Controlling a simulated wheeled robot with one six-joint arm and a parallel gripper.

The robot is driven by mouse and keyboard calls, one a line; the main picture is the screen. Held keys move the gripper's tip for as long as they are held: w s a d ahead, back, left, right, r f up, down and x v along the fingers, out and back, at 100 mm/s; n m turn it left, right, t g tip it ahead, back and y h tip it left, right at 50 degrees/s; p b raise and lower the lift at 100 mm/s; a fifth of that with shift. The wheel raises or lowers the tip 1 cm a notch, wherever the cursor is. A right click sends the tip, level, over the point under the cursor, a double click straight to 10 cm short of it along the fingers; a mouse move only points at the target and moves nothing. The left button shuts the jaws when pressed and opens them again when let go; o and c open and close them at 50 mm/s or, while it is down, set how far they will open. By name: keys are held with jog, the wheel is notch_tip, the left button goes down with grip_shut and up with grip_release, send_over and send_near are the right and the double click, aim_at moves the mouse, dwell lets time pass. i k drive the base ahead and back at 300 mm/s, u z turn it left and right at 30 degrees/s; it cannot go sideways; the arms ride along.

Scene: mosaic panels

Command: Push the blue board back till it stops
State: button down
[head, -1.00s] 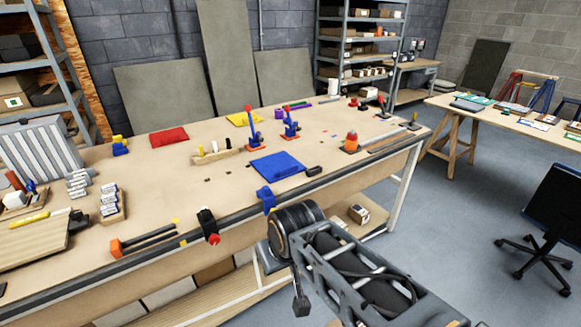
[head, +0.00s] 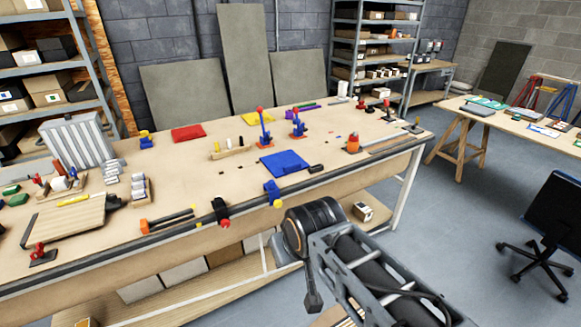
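The blue board (head: 284,163) lies flat on the workbench (head: 190,182), near the front edge and right of the middle. A small black piece (head: 316,168) lies at its right end. Two upright clamps with red and blue parts, a left one (head: 265,130) and a right one (head: 298,125), stand behind the board, apart from it. My arm reaches in from the bottom right, in front of the bench. My gripper's fingers are not visible in the head view.
A blue clamp (head: 272,192) and a black clamp (head: 220,210) sit on the bench's front edge. An orange-handled tool (head: 168,220) lies at the front left. A red board (head: 188,133) and a yellow board (head: 257,118) lie further back.

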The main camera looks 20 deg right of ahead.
aim_at(284, 162)
jog(key=u, duration=0.7)
jog(key=i, duration=1.4)
jog(key=z, duration=0.65)
jog(key=i, duration=0.4)
jog(key=z, duration=0.4)
